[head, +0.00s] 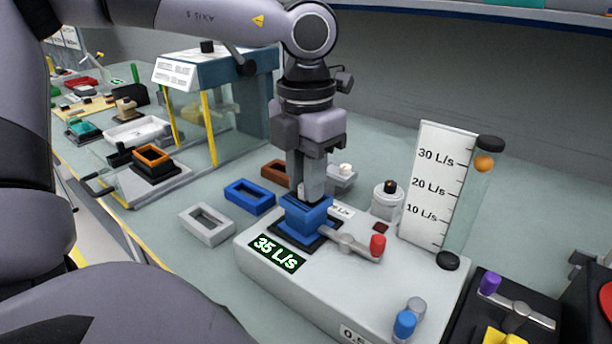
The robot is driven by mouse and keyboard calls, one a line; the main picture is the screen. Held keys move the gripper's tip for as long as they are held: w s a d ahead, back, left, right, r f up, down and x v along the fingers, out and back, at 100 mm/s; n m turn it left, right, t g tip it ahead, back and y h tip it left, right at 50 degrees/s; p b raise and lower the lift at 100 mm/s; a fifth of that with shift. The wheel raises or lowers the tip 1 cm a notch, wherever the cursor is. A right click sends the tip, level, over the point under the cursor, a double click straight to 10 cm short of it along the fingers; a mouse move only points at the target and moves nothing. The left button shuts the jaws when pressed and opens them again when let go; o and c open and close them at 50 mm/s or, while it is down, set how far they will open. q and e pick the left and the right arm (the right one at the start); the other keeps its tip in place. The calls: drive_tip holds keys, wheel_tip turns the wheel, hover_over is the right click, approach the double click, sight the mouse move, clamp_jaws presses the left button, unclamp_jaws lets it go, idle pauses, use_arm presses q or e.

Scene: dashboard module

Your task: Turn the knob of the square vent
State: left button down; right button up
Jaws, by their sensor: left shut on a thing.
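A blue square piece (305,211) sits on a black square base on top of a white module (345,290). It appears to be the square vent. My left gripper (306,196) points straight down, and its fingers are shut at the top of this blue piece; the exact contact is partly hidden by the fingers. A metal lever with a red knob (378,245) lies just right of the blue piece, apart from the fingers. A green display (276,253) on the module reads 35 L/s. My right gripper is not in view.
A flow gauge (437,188) with an orange ball (484,163) near its top stands at the module's back right. A blue knob (404,324) is at its front right. Loose blue (249,197) and grey (206,225) frames lie left. A glass-sided box (215,100) stands behind.

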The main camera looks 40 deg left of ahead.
use_arm(q)
drive_tip(key=shift+m, duration=0.3)
idle(1.3)
drive_tip(key=c, duration=0.9)
unclamp_jaws()
drive_tip(key=shift+c, duration=0.2)
drive_tip(key=shift+r, duration=0.15)
drive_tip(key=shift+r, duration=3.45)
